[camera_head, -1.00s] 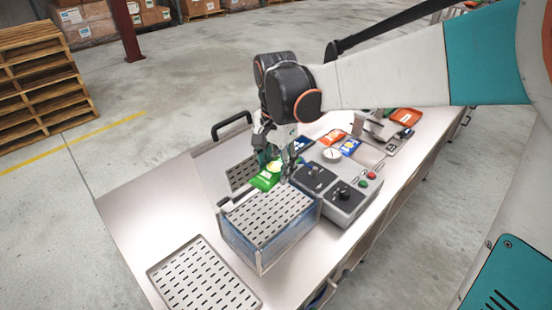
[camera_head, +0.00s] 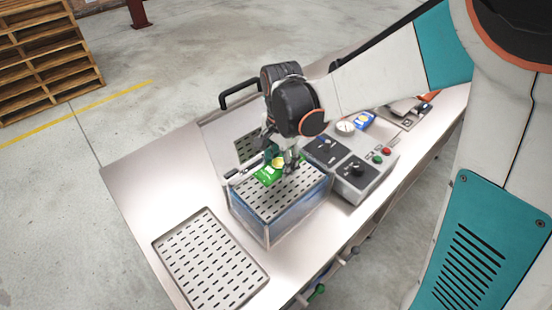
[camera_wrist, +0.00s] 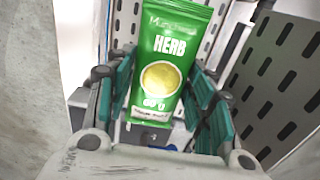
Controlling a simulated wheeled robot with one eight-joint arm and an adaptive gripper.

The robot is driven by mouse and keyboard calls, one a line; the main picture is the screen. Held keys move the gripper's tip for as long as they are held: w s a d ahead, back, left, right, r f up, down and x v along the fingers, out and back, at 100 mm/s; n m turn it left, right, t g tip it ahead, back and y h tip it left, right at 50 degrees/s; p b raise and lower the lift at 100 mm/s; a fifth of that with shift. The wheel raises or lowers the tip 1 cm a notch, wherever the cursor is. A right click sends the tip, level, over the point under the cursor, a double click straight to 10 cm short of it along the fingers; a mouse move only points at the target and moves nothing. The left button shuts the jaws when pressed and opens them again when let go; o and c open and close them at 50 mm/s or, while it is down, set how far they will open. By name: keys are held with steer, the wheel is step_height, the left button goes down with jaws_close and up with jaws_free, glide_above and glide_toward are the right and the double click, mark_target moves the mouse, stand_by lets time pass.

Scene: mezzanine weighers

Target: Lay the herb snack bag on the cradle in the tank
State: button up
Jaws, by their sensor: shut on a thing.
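The herb snack bag (camera_wrist: 166,65) is green with a yellow bowl picture and the word HERB. My gripper (camera_wrist: 165,100) is shut on it, with a finger on each side. In the head view the bag (camera_head: 267,175) shows below my gripper (camera_head: 280,162), over the back part of the tank. The tank (camera_head: 246,219) is a clear-walled box. Its cradle (camera_head: 290,196) is a grey slotted plate near the top. Whether the bag touches the cradle cannot be told. The raised lid (camera_head: 222,135) stands behind, with a slotted plate and a black handle.
A grey control box (camera_head: 352,170) with knobs and buttons stands right of the tank. A slotted tray (camera_head: 208,262) lies at front left. A blue bag (camera_head: 362,120) lies behind the control box. The table's left part is clear.

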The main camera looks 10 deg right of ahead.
mark_target(280, 182)
steer(key=shift+f+b, duration=0.6)
steer(key=shift+f, duration=2)
steer(key=shift+f, duration=0.1)
steer(key=o, duration=0.7)
steer(key=shift+o, duration=0.3)
